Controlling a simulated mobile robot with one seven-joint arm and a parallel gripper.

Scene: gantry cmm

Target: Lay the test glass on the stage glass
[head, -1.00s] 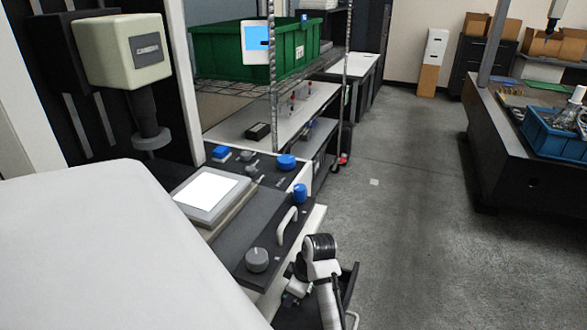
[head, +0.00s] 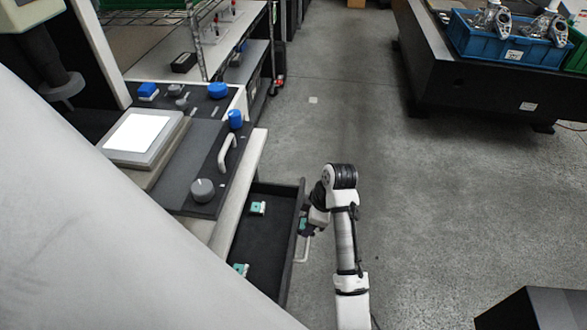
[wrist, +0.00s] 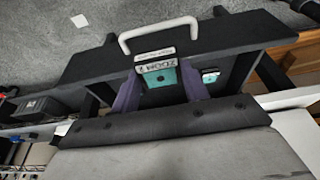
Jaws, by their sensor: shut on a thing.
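My gripper (wrist: 159,90) is shut on a small teal piece (wrist: 160,80) with a white printed label. The piece sits between purple fingers, over the open drawer in the wrist view. In the head view, my gripper (head: 308,224) is at the drawer's right wall, and its hold is mostly hidden. I cannot tell whether this piece is the test glass. The stage glass (head: 142,131) is a bright white lit plate in a grey frame on the machine, at left in the head view. It is bare.
The open drawer (head: 268,245) has a white handle (head: 304,248) and holds other teal pieces (head: 258,208). Knobs (head: 203,190) and a white handle (head: 227,152) stand on the machine. A dark table with a blue bin (head: 490,40) is at right. The floor between is clear.

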